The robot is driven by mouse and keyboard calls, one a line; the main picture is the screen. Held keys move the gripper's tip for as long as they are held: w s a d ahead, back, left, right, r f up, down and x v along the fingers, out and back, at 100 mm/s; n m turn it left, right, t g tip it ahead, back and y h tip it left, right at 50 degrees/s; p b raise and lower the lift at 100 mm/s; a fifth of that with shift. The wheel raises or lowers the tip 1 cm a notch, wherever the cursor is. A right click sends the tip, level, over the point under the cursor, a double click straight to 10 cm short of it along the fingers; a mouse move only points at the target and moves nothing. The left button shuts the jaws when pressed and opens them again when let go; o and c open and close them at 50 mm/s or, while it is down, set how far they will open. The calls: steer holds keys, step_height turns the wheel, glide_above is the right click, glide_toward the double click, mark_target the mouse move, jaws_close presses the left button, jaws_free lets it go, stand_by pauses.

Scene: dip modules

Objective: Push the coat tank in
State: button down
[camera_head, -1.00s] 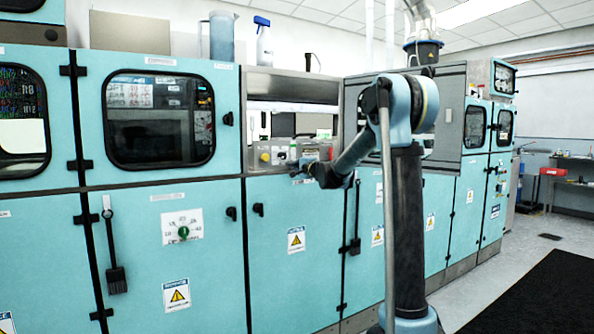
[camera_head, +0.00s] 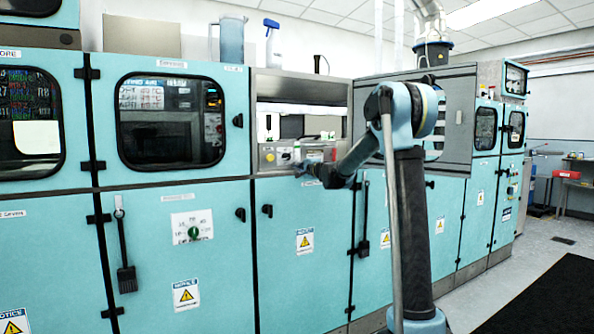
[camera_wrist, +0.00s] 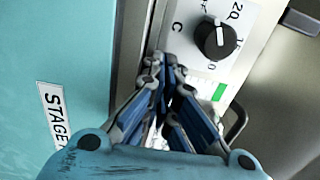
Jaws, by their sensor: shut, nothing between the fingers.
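My gripper (camera_head: 302,171) is at the front lower edge of the open bay in the teal machine. In the wrist view my gripper (camera_wrist: 165,66) is shut and empty, its blue-and-grey fingers together over a pale metal control panel (camera_wrist: 190,38). The panel has a black knob (camera_wrist: 216,38) and a green mark. I cannot tell whether the fingertips touch it. The coat tank cannot be told apart with certainty; a grey box-like unit (camera_head: 320,150) sits inside the bay just above my gripper. A dark curved handle (camera_wrist: 238,122) shows right of the fingers.
A teal door (camera_wrist: 55,60) with a label stands left of the fingers in the wrist view. A grey raised panel (camera_head: 456,115) is right of the bay. A blue jug (camera_head: 231,40) and a spray bottle (camera_head: 272,42) stand on top. Open floor lies at the right.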

steer(key=s+d+f+n+g, duration=0.2)
steer(key=s+d+n, duration=0.15)
steer(key=s, duration=0.75)
steer(key=s+d+f+n+g, duration=0.15)
steer(key=s+d, duration=0.35)
steer(key=s, duration=0.6)
steer(key=s+d+f+n+g+h, duration=0.2)
steer(key=s+d+f+g+h, duration=0.1)
steer(key=s+d+f, duration=0.4)
steer(key=s+d+f+n+g+h, duration=0.2)
steer(key=s+d+f, duration=0.5)
steer(key=s+f, duration=0.6)
steer(key=s+d+f+n+g+h, duration=0.2)
steer(key=s+d+f+g+h, duration=0.2)
steer(key=s, duration=1.6)
steer(key=d+f+h, duration=0.1)
steer(key=d+f, duration=0.2)
steer(key=f, duration=0.3)
steer(key=shift+s+f, duration=0.2)
steer(key=shift+s, duration=0.05)
